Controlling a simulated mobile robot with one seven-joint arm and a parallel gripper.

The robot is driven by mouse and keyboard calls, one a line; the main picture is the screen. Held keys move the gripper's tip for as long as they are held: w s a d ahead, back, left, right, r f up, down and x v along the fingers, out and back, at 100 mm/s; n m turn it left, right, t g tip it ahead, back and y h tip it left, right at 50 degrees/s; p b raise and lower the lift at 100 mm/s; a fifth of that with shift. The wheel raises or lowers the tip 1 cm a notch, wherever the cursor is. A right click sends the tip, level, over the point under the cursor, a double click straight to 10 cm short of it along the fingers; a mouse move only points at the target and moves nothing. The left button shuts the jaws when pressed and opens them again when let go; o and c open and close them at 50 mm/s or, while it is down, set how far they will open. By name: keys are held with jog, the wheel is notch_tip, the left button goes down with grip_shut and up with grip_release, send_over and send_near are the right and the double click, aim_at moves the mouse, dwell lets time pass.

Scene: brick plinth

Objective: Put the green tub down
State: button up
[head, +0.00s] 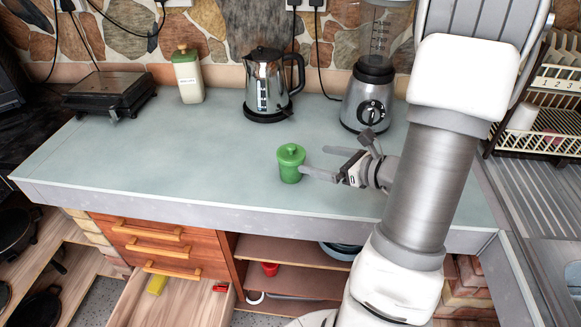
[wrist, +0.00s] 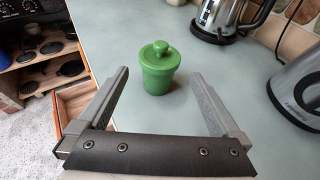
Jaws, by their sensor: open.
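The green tub (head: 291,166) is a small lidded pot with a round knob. It stands upright on the pale blue-grey counter (head: 200,160), toward the front middle. It also shows in the wrist view (wrist: 158,72), beyond the fingertips and between their lines. My gripper (head: 318,162) is open just to the right of the tub in the head view. In the wrist view my gripper (wrist: 160,80) has its two fingers wide apart with nothing between them. The tub's base seems to rest on the counter.
A steel kettle (head: 270,85), a blender (head: 372,95), a cream canister (head: 188,75) and a flat grill (head: 110,92) stand along the back. A dish rack (head: 545,110) is at the right. A drawer (head: 165,298) is open below. The counter's left part is clear.

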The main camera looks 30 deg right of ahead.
aim_at(283, 152)
jog(key=x, duration=1.3)
jog(key=c, duration=1.1)
jog(key=shift+r, duration=0.15)
